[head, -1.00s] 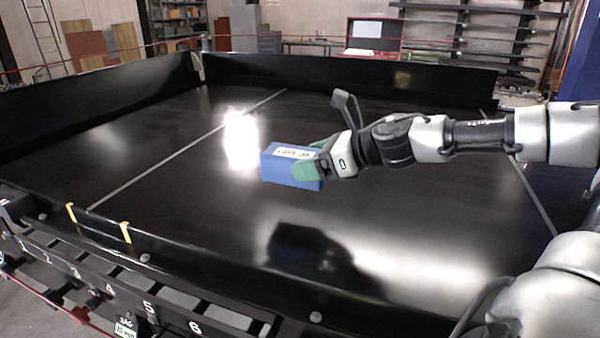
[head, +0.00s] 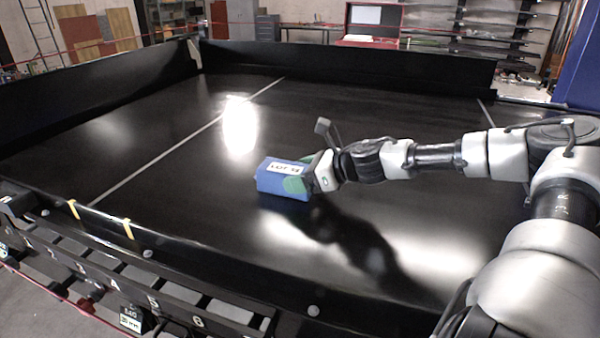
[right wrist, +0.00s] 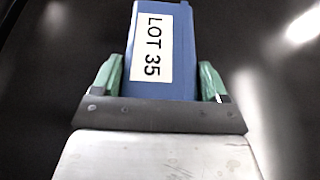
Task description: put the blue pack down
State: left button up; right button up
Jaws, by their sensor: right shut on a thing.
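The blue pack (head: 270,182) has a white label on its top, which reads "LOT 35" in the right wrist view (right wrist: 158,85). My right gripper (head: 301,178) is shut on the near end of the pack, with a green finger on each side of it, as the right wrist view shows (right wrist: 160,82). The pack is level and very low over the black conveyor surface (head: 180,200). Its shadow lies close beneath it; I cannot tell whether its underside touches the surface. My left gripper is not in view.
Low black walls (head: 350,72) edge the surface at the back and left. A thin light line (head: 190,140) crosses it left of the pack. A front rail (head: 180,255) carries two yellow marks and numbered slots. The surface around the pack is clear.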

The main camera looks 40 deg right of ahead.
jog(key=shift+a+r, duration=0.1)
jog(key=o, duration=1.2)
jog(key=shift+r, duration=0.1)
jog(key=shift+p+v, duration=0.65)
jog(key=shift+v, duration=0.55)
jog(key=shift+s+b, duration=0.25)
jog(key=shift+b, duration=0.05)
jog(key=b+v, duration=0.4)
jog(key=v, duration=0.4)
jog(key=shift+s+d+b, duration=0.1)
jog(key=shift+d+b, duration=0.15)
jog(key=shift+b, duration=0.15)
jog(key=shift+s+d+r, duration=0.15)
jog(key=shift+s+r, duration=0.05)
jog(key=shift+s, duration=0.1)
